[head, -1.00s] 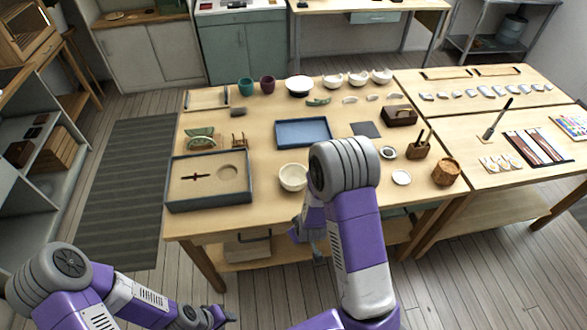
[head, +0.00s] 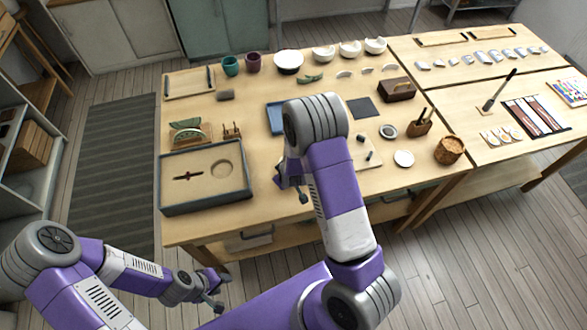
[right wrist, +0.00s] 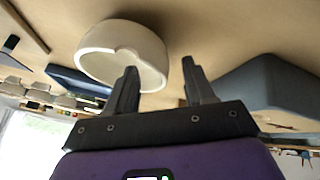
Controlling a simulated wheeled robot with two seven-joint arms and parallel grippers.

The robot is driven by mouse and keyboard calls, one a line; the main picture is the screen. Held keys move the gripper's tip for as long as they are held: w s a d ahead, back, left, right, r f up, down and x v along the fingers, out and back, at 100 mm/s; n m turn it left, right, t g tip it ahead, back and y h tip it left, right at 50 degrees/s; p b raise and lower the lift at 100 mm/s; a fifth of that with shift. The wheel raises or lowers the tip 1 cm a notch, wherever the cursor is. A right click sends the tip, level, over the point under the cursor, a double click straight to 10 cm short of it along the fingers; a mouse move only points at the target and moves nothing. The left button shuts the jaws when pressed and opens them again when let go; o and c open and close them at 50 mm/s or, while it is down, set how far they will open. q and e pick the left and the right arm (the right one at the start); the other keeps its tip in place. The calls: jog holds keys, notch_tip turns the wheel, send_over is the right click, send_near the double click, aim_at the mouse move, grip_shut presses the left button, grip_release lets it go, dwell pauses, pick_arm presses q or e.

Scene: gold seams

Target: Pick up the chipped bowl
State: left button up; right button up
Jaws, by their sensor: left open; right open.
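A cream bowl (right wrist: 122,38) with a notch in its rim stands on the table in the right wrist view. In the head view it is hidden behind my right arm and gripper. My right gripper (head: 291,188) is open and empty near the table's front edge. In the right wrist view its fingers (right wrist: 160,82) point toward the bowl, and the left finger overlaps the bowl's rim; I cannot tell whether they touch. The bowl lies mostly to the left of the gap between the fingers. My left gripper (head: 216,288) is open and empty, away from the table, low in the head view.
A grey-walled tray (head: 207,205) lies left of my right gripper; its wall also shows in the right wrist view (right wrist: 270,88). A blue tray (head: 275,116) is partly hidden behind my right arm. Several white bowls (head: 288,61) line the table's back edge.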

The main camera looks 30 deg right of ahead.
jog(key=shift+x, duration=1.1)
jog(key=shift+r, duration=0.1)
grip_shut()
